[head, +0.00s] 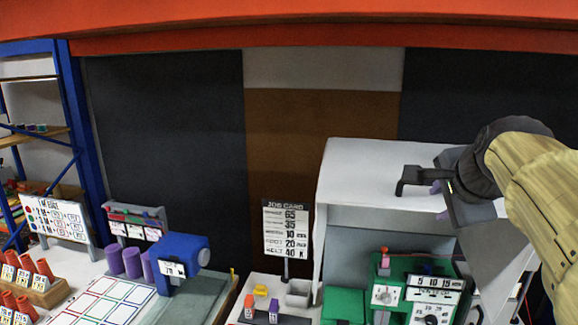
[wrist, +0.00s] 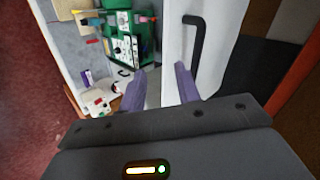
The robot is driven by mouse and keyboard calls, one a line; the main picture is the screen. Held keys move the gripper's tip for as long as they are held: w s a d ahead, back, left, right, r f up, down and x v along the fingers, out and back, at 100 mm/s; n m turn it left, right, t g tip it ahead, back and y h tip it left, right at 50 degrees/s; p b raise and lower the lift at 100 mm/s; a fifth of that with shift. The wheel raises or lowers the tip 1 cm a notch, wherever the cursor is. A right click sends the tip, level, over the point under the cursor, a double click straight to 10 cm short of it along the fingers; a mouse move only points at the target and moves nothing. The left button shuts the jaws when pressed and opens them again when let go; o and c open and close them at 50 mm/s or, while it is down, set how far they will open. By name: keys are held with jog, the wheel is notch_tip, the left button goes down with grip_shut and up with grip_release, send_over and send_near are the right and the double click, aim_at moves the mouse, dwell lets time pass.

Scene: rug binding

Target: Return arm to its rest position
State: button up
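My gripper (wrist: 163,85) shows two purple fingers spread apart with nothing between them. In the head view my gripper (head: 440,187) is at the upper right, in front of the white cabinet (head: 375,155), with only small purple parts of the fingers visible. My arm, in a tan sleeve, reaches in from the right edge. A black bar handle (wrist: 196,42) on a white panel (wrist: 218,28) stands ahead of the fingers in the wrist view, apart from them as far as I can tell.
A green machine (head: 388,292) with dials stands inside the open-fronted cabinet. A job card sign (head: 286,230) stands left of it. A blue device (head: 180,255), purple cylinders (head: 132,262) and a gridded board (head: 100,302) lie further left. Blue shelving (head: 78,150) is at far left.

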jog(key=a+f+n+g+y, duration=0.15)
jog(key=a+f+n, duration=0.25)
jog(key=f, duration=0.6)
jog(key=a+f+n+g, duration=0.25)
jog(key=f+n, duration=0.25)
jog(key=f, duration=0.6)
jog(key=s+a+f+n+g, duration=0.1)
jog(key=s+a+f+n, duration=0.2)
jog(key=f, duration=0.4)
jog(key=s+a+f+n+g, duration=0.2)
jog(key=s+a+f+n, duration=0.2)
jog(key=s+f+n, duration=0.2)
jog(key=shift+f, duration=0.75)
jog(key=shift+a+y, duration=0.1)
jog(key=shift+y, duration=0.15)
